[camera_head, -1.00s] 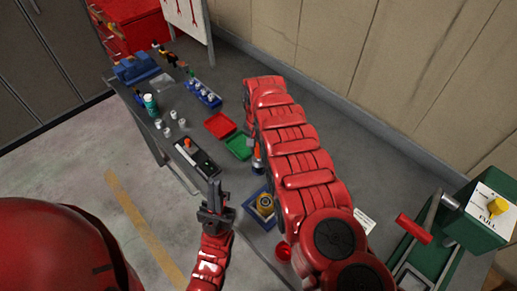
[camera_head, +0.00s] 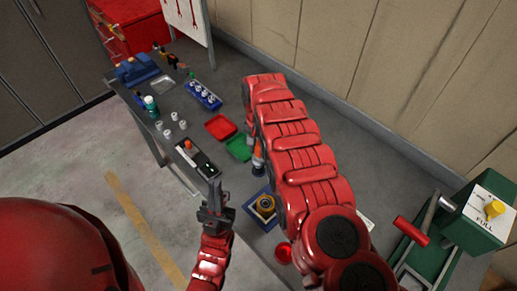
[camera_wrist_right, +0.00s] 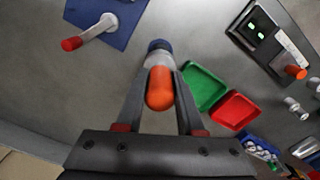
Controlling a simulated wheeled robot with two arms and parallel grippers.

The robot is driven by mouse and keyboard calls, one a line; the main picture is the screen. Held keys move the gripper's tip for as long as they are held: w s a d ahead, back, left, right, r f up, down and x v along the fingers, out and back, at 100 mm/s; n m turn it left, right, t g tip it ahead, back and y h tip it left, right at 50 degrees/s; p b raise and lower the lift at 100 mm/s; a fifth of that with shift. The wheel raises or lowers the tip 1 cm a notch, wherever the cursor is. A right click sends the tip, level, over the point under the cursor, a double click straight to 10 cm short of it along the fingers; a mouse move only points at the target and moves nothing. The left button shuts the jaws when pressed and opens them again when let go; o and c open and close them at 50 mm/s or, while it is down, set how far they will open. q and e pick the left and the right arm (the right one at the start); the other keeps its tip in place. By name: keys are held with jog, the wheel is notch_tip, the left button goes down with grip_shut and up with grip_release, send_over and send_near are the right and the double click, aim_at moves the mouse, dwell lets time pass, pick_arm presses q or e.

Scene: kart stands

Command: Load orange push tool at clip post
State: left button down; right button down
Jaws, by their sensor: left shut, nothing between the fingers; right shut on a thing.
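The orange push tool (camera_wrist_right: 160,88) is between the fingers of my right gripper (camera_wrist_right: 160,100) in the right wrist view, with a grey collar and a dark blue end beyond the orange part. In the head view the tool (camera_head: 258,157) shows beside the green tray, and my right arm hides the right gripper there. I cannot tell which part is the clip post. My left gripper (camera_head: 215,190) is shut and empty, left of the base.
A red tray (camera_head: 221,127) and a green tray (camera_head: 238,148) lie beside the tool. A black device with an orange knob (camera_head: 188,146) and several small white cylinders stand at the bench's left edge. A lever with a red handle (camera_wrist_right: 72,43) is by the base.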

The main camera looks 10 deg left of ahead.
aim_at(258, 143)
notch_tip(258, 143, up, 3)
jog(key=shift+p, duration=0.5)
jog(key=shift+r+p, duration=0.3)
jog(key=shift+r, duration=0.9)
